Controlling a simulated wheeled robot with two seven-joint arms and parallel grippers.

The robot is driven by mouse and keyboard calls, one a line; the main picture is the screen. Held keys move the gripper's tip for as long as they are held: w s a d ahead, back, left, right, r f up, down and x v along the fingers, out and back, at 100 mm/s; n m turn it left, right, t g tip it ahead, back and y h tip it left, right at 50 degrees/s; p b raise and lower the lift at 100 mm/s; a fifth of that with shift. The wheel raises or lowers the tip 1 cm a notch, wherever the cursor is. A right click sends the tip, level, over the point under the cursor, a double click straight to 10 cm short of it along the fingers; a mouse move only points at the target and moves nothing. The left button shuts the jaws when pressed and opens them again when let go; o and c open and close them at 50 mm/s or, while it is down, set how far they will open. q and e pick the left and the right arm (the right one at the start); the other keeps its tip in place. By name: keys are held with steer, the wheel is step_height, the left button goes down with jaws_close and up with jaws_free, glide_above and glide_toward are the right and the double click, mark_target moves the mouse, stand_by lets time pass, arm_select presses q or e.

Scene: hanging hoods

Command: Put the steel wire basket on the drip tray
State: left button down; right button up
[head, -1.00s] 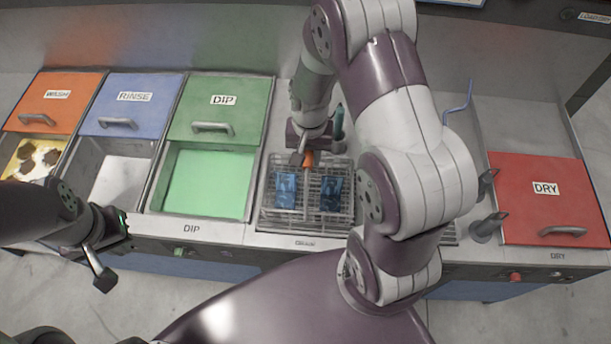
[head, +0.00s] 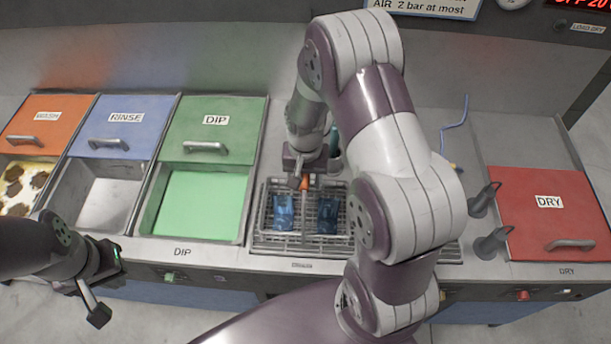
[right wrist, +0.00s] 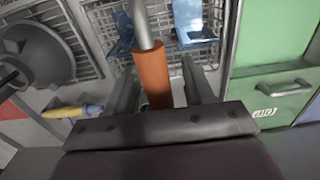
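Open wash, rinse and dip tanks (head: 190,205) lie to the left, their lids raised behind. The red dry lid (head: 545,210) is closed at the right. Two grey nozzles (head: 485,200) stand beside it. A blue hose (head: 460,125) lies behind my right arm.

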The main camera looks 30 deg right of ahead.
steer(key=shift+w+r, duration=0.15)
steer(key=shift+r, duration=0.05)
step_height(320, 180, up, 11)
steer(key=b, duration=0.2)
steer(key=shift+b, duration=0.3)
steer(key=shift+s+a+r, duration=0.15)
steer(key=shift+s, duration=0.1)
steer(key=s+a+f+n+t, duration=0.1)
steer(key=s+a+f+n, duration=0.2)
steer(key=s+n, duration=0.3)
steer(key=shift+s+a+f+n, duration=0.35)
steer(key=shift+s+a, duration=0.55)
steer(key=shift+s, duration=0.35)
steer(key=shift+s, duration=0.1)
